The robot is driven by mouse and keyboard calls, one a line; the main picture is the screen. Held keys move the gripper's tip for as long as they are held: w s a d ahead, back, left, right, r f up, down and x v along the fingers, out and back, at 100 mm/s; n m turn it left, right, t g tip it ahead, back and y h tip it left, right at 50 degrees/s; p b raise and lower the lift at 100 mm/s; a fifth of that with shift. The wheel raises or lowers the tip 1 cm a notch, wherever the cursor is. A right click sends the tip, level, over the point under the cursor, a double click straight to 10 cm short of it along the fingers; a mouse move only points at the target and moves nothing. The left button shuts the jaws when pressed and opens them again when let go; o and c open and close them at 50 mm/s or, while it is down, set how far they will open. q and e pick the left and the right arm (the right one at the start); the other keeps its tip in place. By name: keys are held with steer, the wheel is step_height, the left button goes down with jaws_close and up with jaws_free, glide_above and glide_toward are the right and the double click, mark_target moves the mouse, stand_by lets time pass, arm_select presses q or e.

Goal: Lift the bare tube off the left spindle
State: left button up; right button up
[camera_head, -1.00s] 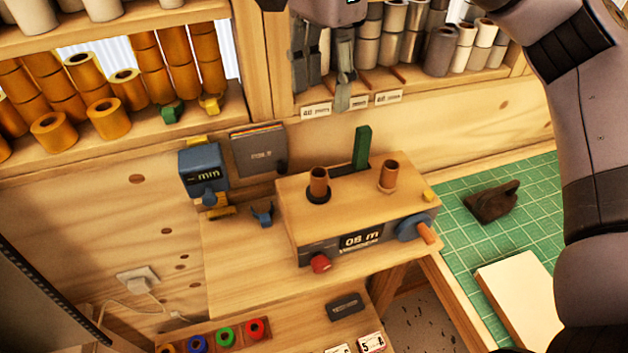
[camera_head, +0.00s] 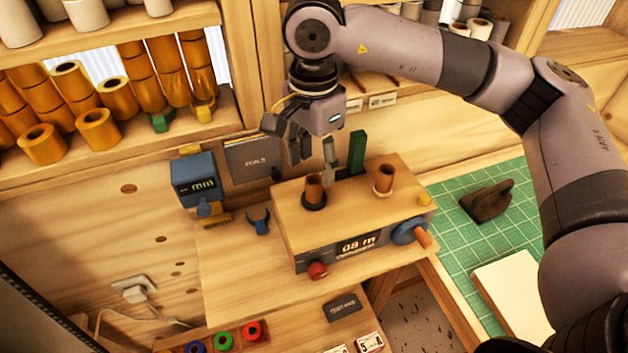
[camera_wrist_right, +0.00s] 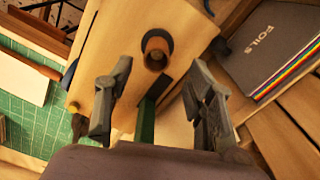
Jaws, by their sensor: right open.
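The bare brown tube (camera_head: 314,188) stands upright on the left spindle of the wooden winder box (camera_head: 350,205), with a black ring at its base. A second brown tube (camera_head: 385,177) stands on the right spindle. My right gripper (camera_head: 312,172) hangs just above and behind the left tube, fingers apart and empty. In the right wrist view the left tube (camera_wrist_right: 157,48) shows beyond the open fingers (camera_wrist_right: 158,85), roughly centred between them and not touched. A green upright post (camera_wrist_right: 146,122) lies close below it in that view. My left gripper is not in view.
The green post (camera_head: 356,152) stands behind the tubes. A blue gauge (camera_head: 195,183) and a grey foils book (camera_head: 252,158) are to the left. A green cutting mat (camera_head: 470,240) with a dark tool (camera_head: 487,201) is on the right. Shelves of rolls (camera_head: 130,80) stand behind.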

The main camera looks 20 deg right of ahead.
mark_target(314, 184)
steer(key=f+p, duration=0.2)
steer(key=f, duration=0.1)
steer(key=f+p, duration=0.1)
steer(key=shift+s+f, duration=0.2)
steer(key=shift+s, duration=0.1)
steer(key=shift+f, duration=0.5)
steer(key=c, duration=0.8)
